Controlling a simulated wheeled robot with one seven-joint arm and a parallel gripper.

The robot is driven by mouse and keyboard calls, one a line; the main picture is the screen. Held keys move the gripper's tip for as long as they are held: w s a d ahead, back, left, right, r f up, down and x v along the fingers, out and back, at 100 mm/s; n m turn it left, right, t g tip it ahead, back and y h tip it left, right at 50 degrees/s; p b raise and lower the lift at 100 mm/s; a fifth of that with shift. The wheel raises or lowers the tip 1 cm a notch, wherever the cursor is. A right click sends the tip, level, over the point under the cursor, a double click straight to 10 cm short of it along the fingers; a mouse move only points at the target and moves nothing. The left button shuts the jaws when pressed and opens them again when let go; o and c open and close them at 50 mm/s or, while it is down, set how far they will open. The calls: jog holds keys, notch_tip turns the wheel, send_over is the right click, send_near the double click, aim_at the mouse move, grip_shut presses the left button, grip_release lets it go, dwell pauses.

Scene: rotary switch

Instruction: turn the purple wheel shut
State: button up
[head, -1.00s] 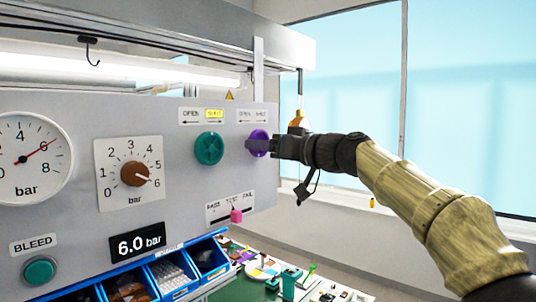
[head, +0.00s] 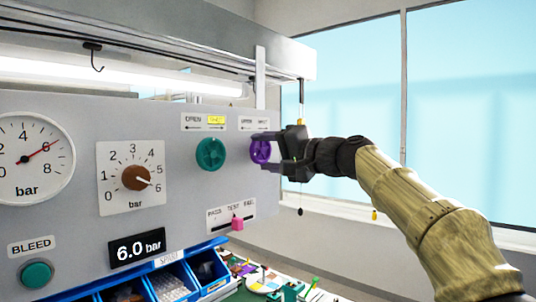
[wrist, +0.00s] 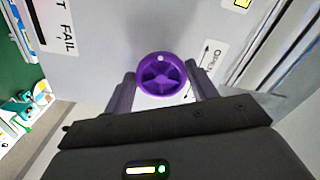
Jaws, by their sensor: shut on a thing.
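The purple wheel (head: 260,151) is on the grey panel, right of the green wheel. My gripper (head: 264,151) reaches it from the right, with one finger above and one below. In the wrist view the purple wheel (wrist: 161,75) shows its spokes and a small pale dot near the top of its rim. My gripper (wrist: 161,76) is shut on it, one finger on each side. The label plate (head: 252,123) above the wheel shows no yellow half that I can make out.
The green wheel (head: 210,154) is close on the left, under a label plate with a yellow half. A slider with a pink knob (head: 237,223) is below. Blue bins (head: 212,284) stand at the panel's foot. A window (head: 470,110) is on the right.

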jog(key=m, duration=0.4)
jog(key=m+p, duration=0.1)
jog(key=shift+r+m, duration=0.3)
jog(key=shift+m, duration=0.1)
jog(key=m+p, duration=0.1)
jog(key=m, duration=0.4)
jog(key=shift+d+r+p, duration=0.1)
jog(key=shift+p, duration=0.2)
jog(key=m+p, duration=0.2)
jog(key=m, duration=0.3)
jog(key=shift+w+m, duration=0.15)
jog(key=shift+m, duration=0.25)
jog(key=m+p, duration=0.2)
jog(key=m, duration=0.1)
jog(key=shift+d+m, duration=0.1)
jog(key=shift+m, duration=0.5)
jog(key=shift+w, duration=0.1)
jog(key=o, duration=1)
